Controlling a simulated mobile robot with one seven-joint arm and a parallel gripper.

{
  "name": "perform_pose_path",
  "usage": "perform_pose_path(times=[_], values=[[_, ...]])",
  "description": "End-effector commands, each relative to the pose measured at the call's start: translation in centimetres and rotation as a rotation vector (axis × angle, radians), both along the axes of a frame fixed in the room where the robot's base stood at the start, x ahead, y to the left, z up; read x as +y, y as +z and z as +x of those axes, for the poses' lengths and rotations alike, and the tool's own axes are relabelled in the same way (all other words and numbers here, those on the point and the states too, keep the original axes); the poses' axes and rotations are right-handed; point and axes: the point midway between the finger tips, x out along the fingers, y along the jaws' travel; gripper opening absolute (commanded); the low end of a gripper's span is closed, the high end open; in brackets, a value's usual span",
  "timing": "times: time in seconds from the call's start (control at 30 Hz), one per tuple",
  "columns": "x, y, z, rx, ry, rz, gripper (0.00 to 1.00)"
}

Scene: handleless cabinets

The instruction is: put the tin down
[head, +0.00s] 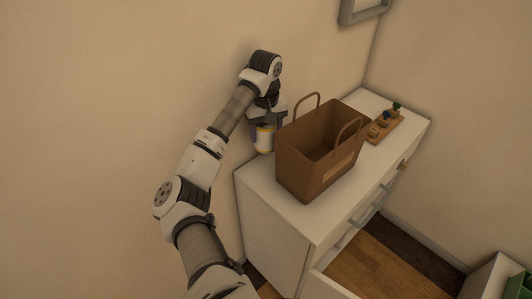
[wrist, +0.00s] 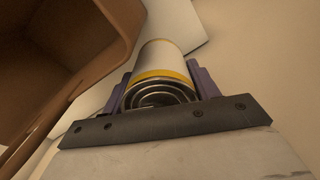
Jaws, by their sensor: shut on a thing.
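The tin (head: 264,140) is a pale can with a yellow band near its top end. In the wrist view the tin (wrist: 160,75) sits between the two purple fingers, its ringed metal end facing the camera. My gripper (head: 266,128) is shut on it, at the left of the brown bag on the white cabinet top. The tin appears upright near the back left end of the top. Whether its base touches the surface I cannot tell.
A brown bag (head: 308,173) with two handles stands on the white cabinet (head: 265,205), close to the tin's right; it also fills the left of the wrist view (wrist: 60,60). A wooden tray (head: 383,131) with small items lies farther right. An open drawer (head: 325,287) juts out in front.

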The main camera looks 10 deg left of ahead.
Motion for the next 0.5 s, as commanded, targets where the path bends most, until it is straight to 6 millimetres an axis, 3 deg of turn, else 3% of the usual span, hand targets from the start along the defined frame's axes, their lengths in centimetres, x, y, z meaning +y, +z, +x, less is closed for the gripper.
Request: perform_pose_path(times=[0.2, 0.5], values=[[-0.1, -4.3, -0.1, 0.002, 0.0, -0.004, 0.27], [0.0, -6.8, 0.0, 0.0, 0.0, 0.0, 0.27]])
